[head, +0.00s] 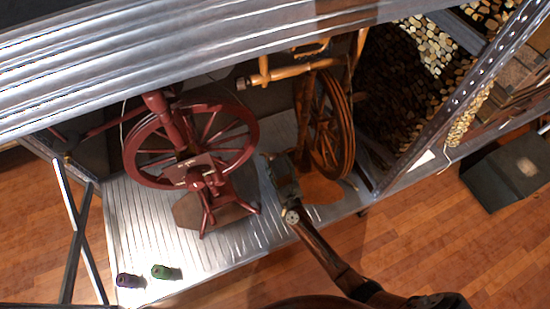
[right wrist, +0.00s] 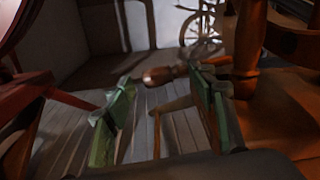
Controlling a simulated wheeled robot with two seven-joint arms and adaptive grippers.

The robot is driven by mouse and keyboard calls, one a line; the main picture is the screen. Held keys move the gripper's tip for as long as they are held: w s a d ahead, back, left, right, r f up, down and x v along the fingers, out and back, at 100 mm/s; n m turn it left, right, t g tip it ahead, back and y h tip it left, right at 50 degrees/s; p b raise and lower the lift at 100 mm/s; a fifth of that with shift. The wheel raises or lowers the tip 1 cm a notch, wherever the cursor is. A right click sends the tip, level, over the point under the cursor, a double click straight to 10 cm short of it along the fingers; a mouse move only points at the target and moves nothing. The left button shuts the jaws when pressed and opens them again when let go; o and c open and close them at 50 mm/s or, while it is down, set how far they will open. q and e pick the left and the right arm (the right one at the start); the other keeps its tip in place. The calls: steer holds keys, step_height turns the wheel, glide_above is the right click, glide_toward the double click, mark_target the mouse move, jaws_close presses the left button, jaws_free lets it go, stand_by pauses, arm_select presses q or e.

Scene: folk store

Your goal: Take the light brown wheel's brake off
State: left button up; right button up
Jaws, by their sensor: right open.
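The light brown spinning wheel (head: 330,125) stands upright on the metal shelf, right of the dark red one. My right gripper (head: 277,160) reaches in from the lower right, close to the left side of its lower frame. In the right wrist view my right gripper (right wrist: 161,78) is open, its two green-padded fingers apart. A brown turned wooden knob (right wrist: 158,75) shows between the fingertips, in line with the gap. I cannot tell whether it is the brake or whether a finger touches it. A wooden upright (right wrist: 249,50) stands just right of the right finger. My left gripper is not in view.
The dark red spinning wheel (head: 190,150) stands left of my right gripper. A corrugated upper shelf (head: 150,55) overhangs both wheels. Purple (head: 130,281) and green (head: 165,271) spools lie on the lower shelf (head: 200,262). A metal post (head: 455,105) bounds the right side.

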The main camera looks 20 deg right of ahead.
mark_target(274, 157)
steer(key=shift+w, duration=1.35)
steer(key=shift+c, duration=0.2)
jaws_close()
steer(key=shift+d, duration=0.1)
